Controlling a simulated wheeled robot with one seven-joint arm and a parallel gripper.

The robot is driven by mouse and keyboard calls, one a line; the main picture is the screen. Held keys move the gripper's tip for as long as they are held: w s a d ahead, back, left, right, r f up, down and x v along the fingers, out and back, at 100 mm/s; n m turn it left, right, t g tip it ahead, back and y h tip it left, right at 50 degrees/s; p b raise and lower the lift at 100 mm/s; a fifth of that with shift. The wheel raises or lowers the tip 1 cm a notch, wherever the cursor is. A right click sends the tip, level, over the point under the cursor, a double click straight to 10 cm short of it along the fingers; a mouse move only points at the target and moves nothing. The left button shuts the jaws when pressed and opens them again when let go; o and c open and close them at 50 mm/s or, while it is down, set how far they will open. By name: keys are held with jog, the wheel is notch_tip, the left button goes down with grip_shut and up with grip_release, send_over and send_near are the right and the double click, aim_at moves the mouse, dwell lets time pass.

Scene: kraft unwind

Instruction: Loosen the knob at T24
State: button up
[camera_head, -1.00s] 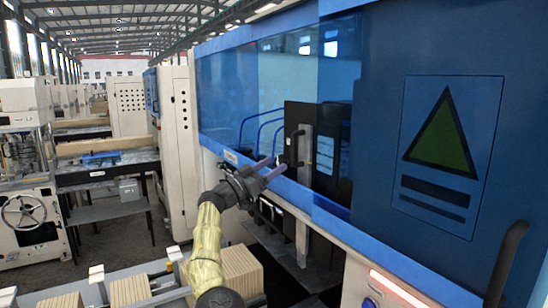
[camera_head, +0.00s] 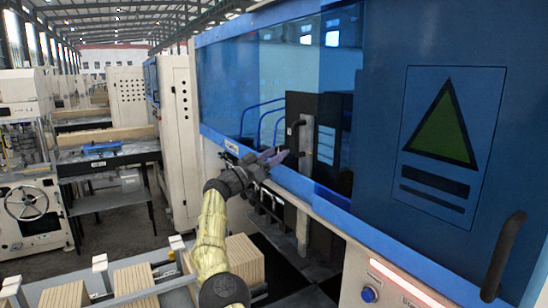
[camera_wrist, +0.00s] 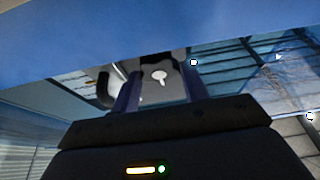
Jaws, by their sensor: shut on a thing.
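My gripper (camera_head: 279,156) is at the lower edge of the blue machine's window, in front of the dark panel, in the head view. In the wrist view its two purple-blue fingers (camera_wrist: 160,92) stand on either side of a grey piece with a pale, key-shaped mark, which I take to be the knob (camera_wrist: 160,77). The gripper is shut on it. In the head view the knob is hidden by the fingers. I cannot read a T24 label in either view.
A blue guard frame (camera_wrist: 150,30) crosses the wrist view close above the fingers. A black door handle (camera_head: 502,257) and a blue button (camera_head: 369,294) are at the right. Stacked wooden boards (camera_head: 245,260) lie below the arm. A grey table stands at the left.

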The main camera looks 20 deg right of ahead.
jog(key=shift+f+n+b, duration=0.15)
jog(key=shift+n+b, duration=0.35)
jog(key=shift+b, duration=0.15)
jog(key=shift+s+r+n+t+y+b, duration=0.1)
jog(key=shift+n+t+y+b, duration=0.45)
jog(key=shift+n+t+b, duration=0.9)
jog(key=shift+r+n+t+y+b, duration=0.15)
jog(key=shift+n+y+b, duration=0.6)
jog(key=shift+n, duration=1.55)
jog(key=shift+s+r+n+t+y+b, duration=0.1)
jog(key=shift+n+t+y+b, duration=0.2)
jog(key=shift+n+t+b, duration=1)
jog(key=shift+n+g, duration=0.4)
jog(key=shift+n, duration=0.35)
jog(key=o, duration=1)
jog(key=shift+d+f, duration=0.1)
jog(key=shift+d, duration=0.05)
jog(key=shift+w+f, duration=0.15)
jog(key=shift+f, duration=0.05)
